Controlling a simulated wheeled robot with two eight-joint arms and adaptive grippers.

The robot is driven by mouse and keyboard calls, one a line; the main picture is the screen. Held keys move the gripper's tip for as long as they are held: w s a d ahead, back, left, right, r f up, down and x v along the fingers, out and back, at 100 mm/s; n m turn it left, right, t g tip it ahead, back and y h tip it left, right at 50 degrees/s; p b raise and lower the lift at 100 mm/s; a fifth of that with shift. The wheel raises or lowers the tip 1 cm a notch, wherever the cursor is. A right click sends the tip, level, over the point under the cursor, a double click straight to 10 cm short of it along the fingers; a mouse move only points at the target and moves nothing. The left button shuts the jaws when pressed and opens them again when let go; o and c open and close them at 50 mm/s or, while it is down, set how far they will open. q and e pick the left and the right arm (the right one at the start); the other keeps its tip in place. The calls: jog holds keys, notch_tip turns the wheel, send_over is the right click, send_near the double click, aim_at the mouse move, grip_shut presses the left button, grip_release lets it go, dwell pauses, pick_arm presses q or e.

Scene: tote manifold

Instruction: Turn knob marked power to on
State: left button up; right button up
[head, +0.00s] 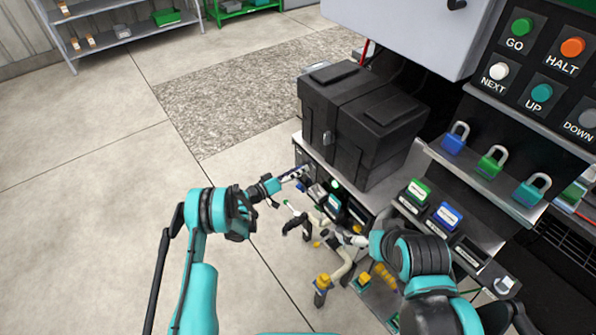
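The front panel (305,165) of the dark machine carries small controls below the black case. No knob marked power can be read at this size. My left gripper (296,175) reaches from the left to the panel's upper left part, at or very close to small controls there. Its fingers are too small to tell open from shut, and they partly cover what lies behind. My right gripper (345,238) is lower right, in front of the panel's lower part, partly hidden by its own arm; its finger state is unclear.
A black case (365,120) sits on top. Yellow-capped fittings (322,283) stick out low in front. The floor at left is clear.

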pick_arm(q)
jog(key=v, duration=0.7)
jog(key=shift+a, duration=0.2)
jog(key=shift+s, duration=0.15)
